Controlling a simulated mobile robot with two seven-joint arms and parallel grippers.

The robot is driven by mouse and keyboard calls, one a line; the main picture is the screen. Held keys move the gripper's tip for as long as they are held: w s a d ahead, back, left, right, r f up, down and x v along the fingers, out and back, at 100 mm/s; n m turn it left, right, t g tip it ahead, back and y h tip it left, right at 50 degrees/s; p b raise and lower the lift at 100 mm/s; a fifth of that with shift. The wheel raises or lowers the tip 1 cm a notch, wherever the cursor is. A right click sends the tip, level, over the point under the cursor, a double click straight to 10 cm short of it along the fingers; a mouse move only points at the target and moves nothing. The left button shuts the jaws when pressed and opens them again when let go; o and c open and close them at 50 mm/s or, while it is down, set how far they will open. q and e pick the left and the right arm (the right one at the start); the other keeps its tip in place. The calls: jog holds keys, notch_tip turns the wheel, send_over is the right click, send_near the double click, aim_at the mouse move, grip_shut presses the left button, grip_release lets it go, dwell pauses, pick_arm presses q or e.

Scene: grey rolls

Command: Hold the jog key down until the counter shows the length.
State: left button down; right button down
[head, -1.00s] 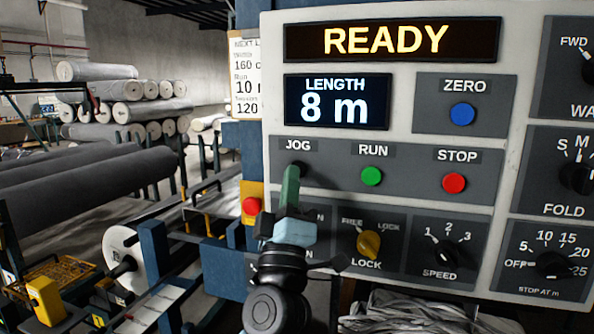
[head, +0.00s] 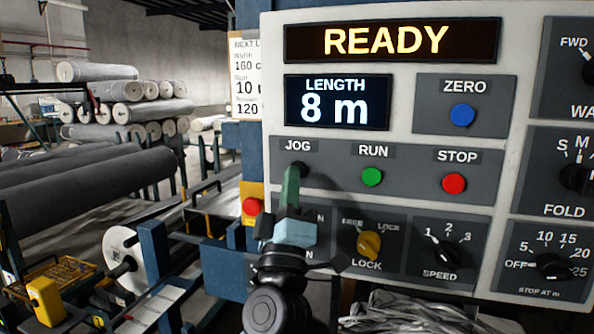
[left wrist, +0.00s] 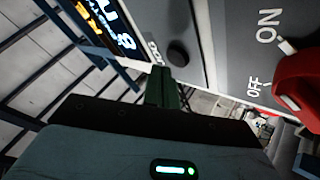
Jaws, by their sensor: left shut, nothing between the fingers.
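The black jog key (head: 300,168) sits under the JOG label on the control panel, partly hidden by my left gripper. My left gripper (head: 292,178) is shut and empty, its green fingertips at the key. In the left wrist view the round jog key (left wrist: 178,53) stands just beyond and right of the fingertips (left wrist: 160,74); I cannot tell whether they touch it. The length counter (head: 337,102) reads 8 m. The display above it (head: 390,40) reads READY. A partly hidden card (head: 246,77) shows a run figure starting with 10. My right gripper is not in view.
The green RUN button (head: 372,177), red STOP button (head: 453,183) and blue ZERO button (head: 463,115) are right of the jog key. A yellow LOCK knob (head: 369,244) is below. A red button (head: 252,206) stands left of the panel. A red ON/OFF handle (left wrist: 298,85) is near my left wrist.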

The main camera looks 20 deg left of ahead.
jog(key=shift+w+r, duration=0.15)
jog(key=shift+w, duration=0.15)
pick_arm(q)
jog(key=shift+w, duration=0.2)
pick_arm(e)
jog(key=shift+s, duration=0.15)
pick_arm(q)
jog(key=shift+w, duration=0.25)
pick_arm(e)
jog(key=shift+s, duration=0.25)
pick_arm(q)
jog(key=shift+w, duration=0.25)
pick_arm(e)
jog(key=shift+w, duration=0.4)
pick_arm(q)
jog(key=shift+w, duration=0.15)
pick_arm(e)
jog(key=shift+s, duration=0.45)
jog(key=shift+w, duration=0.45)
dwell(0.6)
